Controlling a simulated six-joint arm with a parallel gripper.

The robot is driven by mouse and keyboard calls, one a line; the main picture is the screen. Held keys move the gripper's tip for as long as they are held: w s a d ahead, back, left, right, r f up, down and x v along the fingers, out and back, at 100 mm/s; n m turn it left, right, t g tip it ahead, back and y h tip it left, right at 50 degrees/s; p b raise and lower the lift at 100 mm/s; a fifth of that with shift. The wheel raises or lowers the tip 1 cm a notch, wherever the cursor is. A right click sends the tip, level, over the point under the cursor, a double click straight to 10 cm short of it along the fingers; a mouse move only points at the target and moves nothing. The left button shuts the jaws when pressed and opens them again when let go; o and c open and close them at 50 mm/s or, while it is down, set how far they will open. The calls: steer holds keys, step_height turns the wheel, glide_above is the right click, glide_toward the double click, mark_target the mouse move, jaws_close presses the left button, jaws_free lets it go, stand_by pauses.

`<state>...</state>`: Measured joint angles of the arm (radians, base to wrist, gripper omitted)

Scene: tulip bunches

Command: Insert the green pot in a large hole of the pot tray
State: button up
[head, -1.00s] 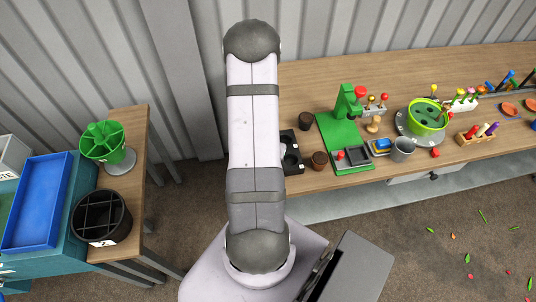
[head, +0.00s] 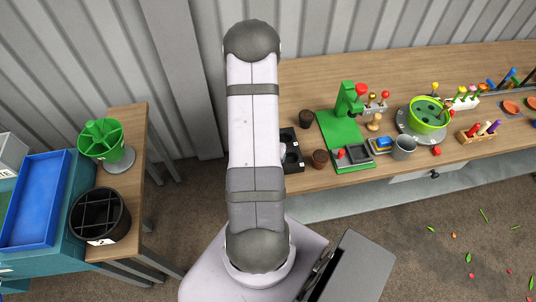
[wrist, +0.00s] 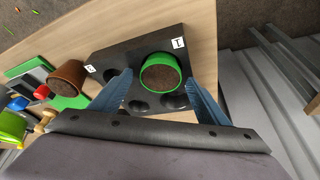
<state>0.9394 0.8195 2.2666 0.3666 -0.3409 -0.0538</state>
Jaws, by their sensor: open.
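The green pot (wrist: 160,75), with a bright green rim and dark soil inside, stands at the black pot tray (wrist: 128,48) in the wrist view. It appears to sit in one of the tray's large holes, but I cannot tell how deep. My gripper (wrist: 160,78) is open, with a blue finger on each side of the pot and a gap visible at both sides. Other holes of the tray show below the pot. In the head view, my arm hides the gripper, the green pot and much of the tray (head: 299,161).
A brown pot (wrist: 69,76) stands beside the tray; in the head view, brown pots (head: 320,157) flank it. A green stand (head: 343,127), grey mug (head: 403,148) and green bowl (head: 428,112) stand further right on the wooden bench (head: 300,95).

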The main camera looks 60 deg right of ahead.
steer(key=shift+r, duration=0.1)
steer(key=shift+v, duration=3.6)
steer(key=shift+w, duration=0.15)
steer(key=w+a+r+n+t+y, duration=0.1)
steer(key=w+a+r+n+y, duration=0.25)
steer(key=a, duration=0.55)
steer(key=w+a+r+n, duration=0.2)
steer(key=w+a+n, duration=0.2)
steer(key=w+a, duration=0.3)
steer(key=s+a+r+n+g+b, duration=0.1)
steer(key=s+a+r+n, duration=0.1)
steer(key=a, duration=0.5)
steer(key=s+a+r+n+g+b, duration=0.1)
steer(key=s+a+r+n, duration=0.2)
steer(key=s+a+n, duration=0.2)
steer(key=shift+s+a+r+y, duration=0.4)
steer(key=shift+s+a, duration=0.2)
steer(key=shift+a, duration=0.45)
